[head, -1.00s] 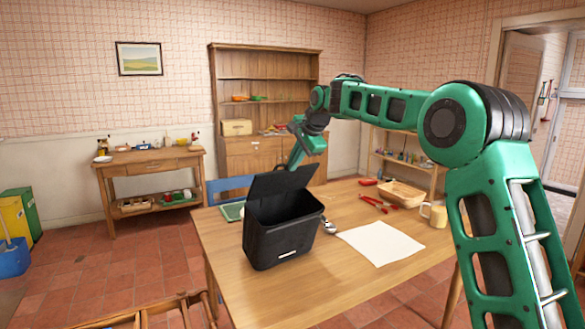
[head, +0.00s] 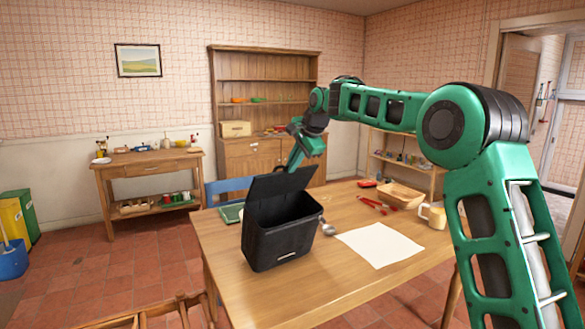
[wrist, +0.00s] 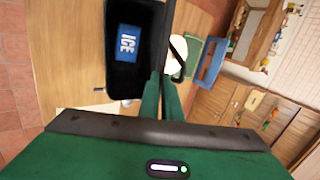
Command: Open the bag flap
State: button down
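The black bag (head: 283,232) stands upright on the wooden table, boxy, with a small pale label on its front. Its flap (head: 280,185) is raised and stands up from the bag's far side, so the top is open. In the wrist view, the flap (wrist: 164,40) shows nearly edge-on as a dark strip, and a blue ice pack (wrist: 128,44) lies inside the bag. My gripper (wrist: 161,82) is at the flap's edge, its green fingers close together on either side of it. In the head view, the fingertips are partly hidden behind the flap.
The table's front is clear.

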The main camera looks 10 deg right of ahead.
jog(key=shift+r, duration=0.15)
jog(key=c, duration=2)
grip_release()
jog(key=v, duration=1)
jog(key=shift+s+d+r, duration=0.1)
jog(key=shift+d+r, duration=0.05)
jog(key=shift+r, duration=0.05)
